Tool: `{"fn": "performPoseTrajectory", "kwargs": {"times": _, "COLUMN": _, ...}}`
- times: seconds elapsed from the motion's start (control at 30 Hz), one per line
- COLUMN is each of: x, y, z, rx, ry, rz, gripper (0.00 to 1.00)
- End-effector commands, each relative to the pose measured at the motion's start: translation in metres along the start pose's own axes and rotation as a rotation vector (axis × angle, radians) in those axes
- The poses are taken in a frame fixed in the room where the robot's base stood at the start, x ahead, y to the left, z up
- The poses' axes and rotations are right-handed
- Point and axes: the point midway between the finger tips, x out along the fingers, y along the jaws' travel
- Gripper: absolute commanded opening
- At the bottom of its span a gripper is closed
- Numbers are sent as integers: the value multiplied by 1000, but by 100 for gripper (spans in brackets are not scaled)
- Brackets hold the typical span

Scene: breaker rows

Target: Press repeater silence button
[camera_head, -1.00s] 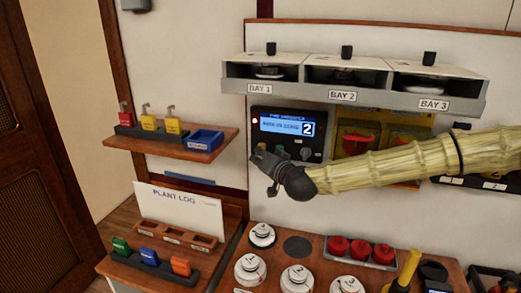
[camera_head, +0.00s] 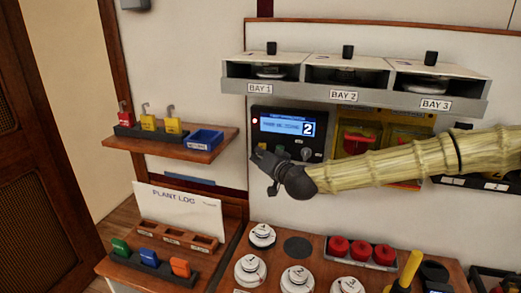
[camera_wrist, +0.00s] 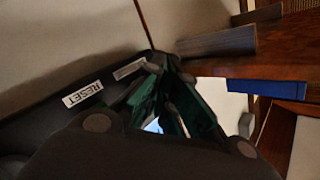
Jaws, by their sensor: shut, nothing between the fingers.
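The repeater panel (camera_head: 318,141) is a dark box on the wall board, with a lit blue screen (camera_head: 283,126), a white "2" label and a red lamp at its left. In the wrist view my closed fingers (camera_wrist: 160,68) are close to the panel face (camera_wrist: 70,82), beside a RESET label (camera_wrist: 83,94) and another unreadable label. I cannot make out the silence button or any contact.
The three-bay shelf (camera_head: 350,98) overhangs the panel. Below is a bench with white round detectors (camera_head: 297,278) and red domes (camera_head: 360,251). Yellow boxes stand behind my arm.

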Motion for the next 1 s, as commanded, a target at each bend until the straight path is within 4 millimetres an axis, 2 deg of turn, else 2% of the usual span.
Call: {"fn": "performPoseTrajectory", "kwargs": {"times": 1.0, "x": 7, "y": 4, "z": -4, "rx": 0, "ry": 0, "rz": 0, "gripper": 0}}
